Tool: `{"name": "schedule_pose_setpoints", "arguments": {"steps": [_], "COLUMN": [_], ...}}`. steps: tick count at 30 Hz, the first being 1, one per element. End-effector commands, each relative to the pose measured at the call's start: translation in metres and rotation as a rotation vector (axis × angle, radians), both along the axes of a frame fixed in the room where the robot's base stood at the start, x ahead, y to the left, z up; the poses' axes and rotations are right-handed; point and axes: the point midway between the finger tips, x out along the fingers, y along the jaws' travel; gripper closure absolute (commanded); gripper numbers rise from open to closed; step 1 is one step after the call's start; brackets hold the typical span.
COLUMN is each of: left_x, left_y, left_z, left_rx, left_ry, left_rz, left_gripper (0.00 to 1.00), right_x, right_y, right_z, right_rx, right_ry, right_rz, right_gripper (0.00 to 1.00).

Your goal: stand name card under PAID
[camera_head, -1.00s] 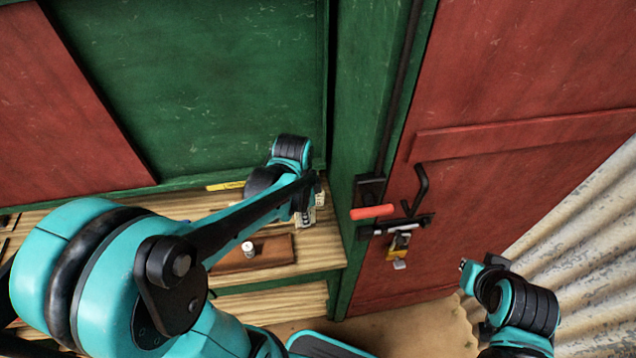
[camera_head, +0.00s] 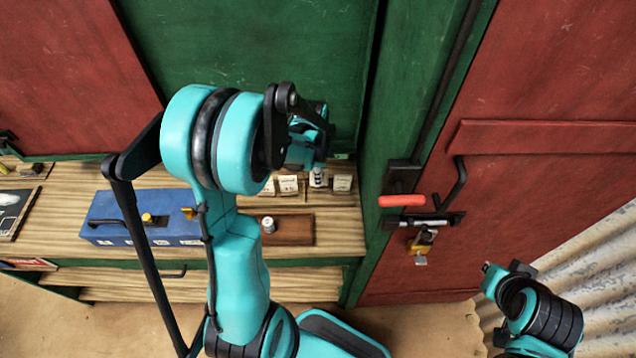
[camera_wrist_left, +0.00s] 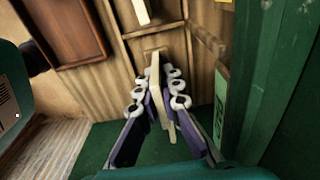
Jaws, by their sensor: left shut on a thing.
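My left gripper (camera_head: 318,177) is over the back right of the wooden counter, beside small pale cards. In the left wrist view its fingers (camera_wrist_left: 158,100) are shut on a thin cream name card (camera_wrist_left: 155,75), seen edge-on. The card's face is hidden there. One pale card (camera_head: 288,184) stands left of the gripper and another (camera_head: 343,182) right of it in the head view. A green and white label (camera_wrist_left: 220,105) shows on the right in the wrist view; I cannot read PAID on it. My right gripper (camera_head: 486,268) is far right, away from the counter; its jaws are unclear.
A blue box (camera_head: 110,205) stands on the counter's left. A brown wooden board (camera_head: 295,230) with a small metal weight (camera_head: 268,225) lies in front of the cards. The green post (camera_head: 400,110) and red door with its red handle (camera_head: 402,201) bound the right.

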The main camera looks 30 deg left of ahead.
Motion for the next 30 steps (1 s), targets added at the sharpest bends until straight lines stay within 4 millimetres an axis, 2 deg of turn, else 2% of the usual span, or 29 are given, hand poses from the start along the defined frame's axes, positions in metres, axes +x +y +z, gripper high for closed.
{"name": "schedule_pose_setpoints", "arguments": {"steps": [1,4,16,18,19,30], "left_x": [0.000,0.000,0.000,0.000,0.000,0.000], "left_y": [0.000,0.000,0.000,0.000,0.000,0.000], "left_z": [-0.011,-0.025,-0.030,-0.029,-0.029,-0.024], "left_rx": [0.000,0.000,0.000,0.000,0.000,0.000], "left_ry": [0.000,0.000,0.000,0.000,0.000,0.000], "left_rz": [0.000,0.000,0.001,0.001,0.001,0.001], "left_gripper": [1.00,1.00,1.00,0.78,0.73,0.73], "right_x": [0.000,0.000,0.000,0.000,0.000,0.000], "right_y": [0.000,0.000,0.000,0.000,0.000,0.000], "right_z": [-0.005,-0.010,-0.014,-0.012,-0.012,-0.008], "right_rx": [0.000,0.000,0.000,0.000,0.000,0.000], "right_ry": [0.000,0.000,0.000,0.000,0.000,0.000], "right_rz": [0.000,0.000,0.000,0.000,0.000,0.000], "right_gripper": [1.00,1.00,1.00,1.00,1.00,1.00]}}
